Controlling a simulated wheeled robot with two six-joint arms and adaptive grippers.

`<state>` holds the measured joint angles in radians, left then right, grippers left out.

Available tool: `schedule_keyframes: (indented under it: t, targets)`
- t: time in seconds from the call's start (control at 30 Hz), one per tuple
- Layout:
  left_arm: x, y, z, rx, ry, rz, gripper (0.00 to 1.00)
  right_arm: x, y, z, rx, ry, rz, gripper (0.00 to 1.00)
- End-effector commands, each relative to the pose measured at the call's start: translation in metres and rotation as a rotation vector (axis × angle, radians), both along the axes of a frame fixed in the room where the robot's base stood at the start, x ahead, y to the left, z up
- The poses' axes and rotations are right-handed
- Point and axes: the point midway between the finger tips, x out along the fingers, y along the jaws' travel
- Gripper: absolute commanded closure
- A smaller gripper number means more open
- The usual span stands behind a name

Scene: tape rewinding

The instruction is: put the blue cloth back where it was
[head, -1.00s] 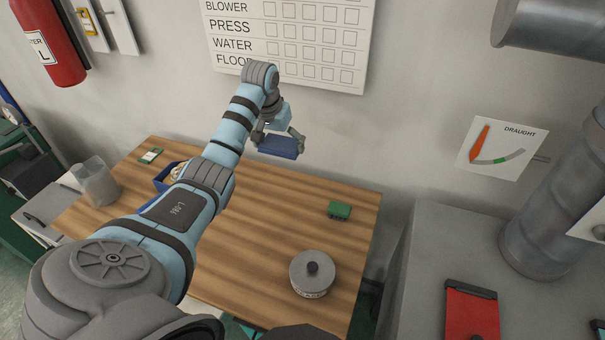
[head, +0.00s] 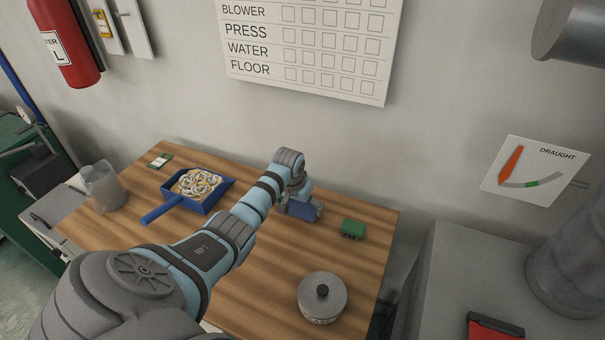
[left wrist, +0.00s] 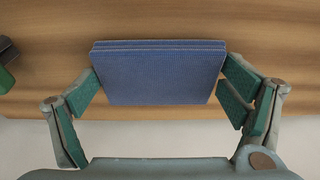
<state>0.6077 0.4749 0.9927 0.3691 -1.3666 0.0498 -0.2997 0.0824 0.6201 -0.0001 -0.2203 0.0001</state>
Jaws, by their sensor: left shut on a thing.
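The blue cloth (head: 303,210) is a folded block. My left gripper (head: 300,203) is shut on it, low at the back of the wooden table, left of a green block. In the left wrist view the cloth (left wrist: 158,72) sits between the two green-padded fingers of the left gripper (left wrist: 160,80), with wood grain behind it. I cannot tell whether the cloth touches the table. The wrist hides part of it in the head view. My right gripper is not in view.
A green block (head: 353,229) stands just right of the cloth. A lidded round tin (head: 322,297) is at the front right. A blue dustpan (head: 217,193) holding pale curls and a clear beaker (head: 104,187) are on the left. The wall rises behind the wooden table (head: 270,265).

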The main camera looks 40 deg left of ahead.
Motion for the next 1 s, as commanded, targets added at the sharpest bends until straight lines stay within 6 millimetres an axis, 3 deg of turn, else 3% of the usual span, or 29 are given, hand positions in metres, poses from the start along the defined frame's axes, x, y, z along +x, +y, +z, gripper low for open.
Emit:
schedule_keyframes:
  t: [0.03,0.37,0.4,0.43,0.8,1.0]
  targets:
    - [0.0,0.0,-0.009,0.0,0.001,0.0,0.39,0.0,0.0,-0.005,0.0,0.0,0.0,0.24]
    - [0.0,0.0,-0.011,0.0,0.0,0.0,0.39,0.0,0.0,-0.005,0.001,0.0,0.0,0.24]
    - [0.0,0.0,-0.01,0.0,-0.001,0.0,0.03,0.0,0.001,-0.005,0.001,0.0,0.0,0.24]
    - [0.0,0.0,-0.01,0.0,-0.001,0.0,0.0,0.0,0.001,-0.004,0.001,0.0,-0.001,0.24]
    - [0.0,0.0,-0.008,0.0,-0.001,0.0,0.0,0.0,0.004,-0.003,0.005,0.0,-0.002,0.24]
    - [-0.006,-0.002,0.021,0.002,-0.002,-0.002,0.0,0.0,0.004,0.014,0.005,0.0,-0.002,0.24]
